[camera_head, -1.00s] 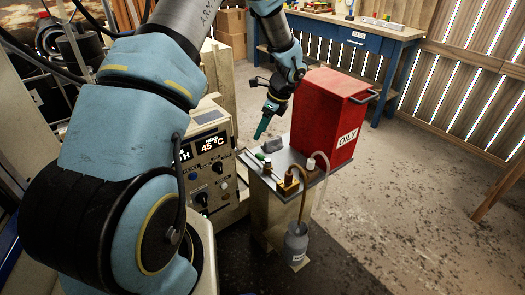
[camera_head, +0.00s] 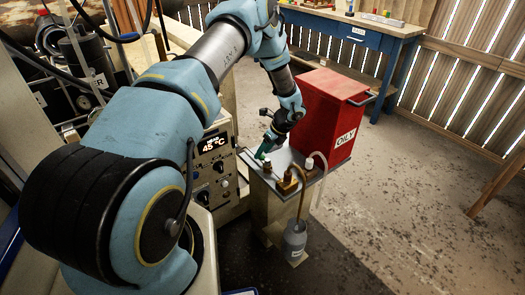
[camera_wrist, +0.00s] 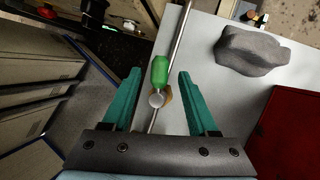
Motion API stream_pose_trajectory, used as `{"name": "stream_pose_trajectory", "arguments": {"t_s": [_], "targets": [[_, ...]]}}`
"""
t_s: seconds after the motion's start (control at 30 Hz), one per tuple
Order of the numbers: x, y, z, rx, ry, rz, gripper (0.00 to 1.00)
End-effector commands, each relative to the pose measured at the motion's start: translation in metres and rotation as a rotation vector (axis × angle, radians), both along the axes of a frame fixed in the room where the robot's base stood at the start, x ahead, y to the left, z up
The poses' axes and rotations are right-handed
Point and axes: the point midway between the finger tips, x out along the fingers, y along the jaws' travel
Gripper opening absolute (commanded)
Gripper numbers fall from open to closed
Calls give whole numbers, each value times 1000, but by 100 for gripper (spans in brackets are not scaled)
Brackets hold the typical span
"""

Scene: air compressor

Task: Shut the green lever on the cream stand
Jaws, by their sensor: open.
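The green lever (camera_wrist: 160,70) shows in the wrist view, between my gripper's two teal fingers. Its green grip lies roughly along a thin metal pipe (camera_wrist: 180,30), with a round metal end and a brass piece (camera_wrist: 166,95) just below it. My gripper (camera_wrist: 158,74) is open, with a gap on both sides of the lever; I see no contact. In the head view my gripper (camera_head: 266,148) is low over the left end of the stand's top and largely hides the lever. The cream stand (camera_head: 262,212) has a grey top plate (camera_wrist: 225,90).
A red box marked OILY (camera_head: 325,110) stands at the right of the plate. A grey lump (camera_wrist: 252,50) lies on the plate. A brass fitting (camera_head: 288,183) and hose lead to a grey bottle (camera_head: 294,238). A control panel (camera_head: 212,170) stands close at the left.

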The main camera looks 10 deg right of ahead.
Motion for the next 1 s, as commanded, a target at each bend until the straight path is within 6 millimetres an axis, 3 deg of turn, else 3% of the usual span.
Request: {"name": "stream_pose_trajectory", "arguments": {"t_s": [0.43,1.0], "targets": [[2,5,-12,0,0,1,60],[2,5,-11,0,0,0,0]]}}
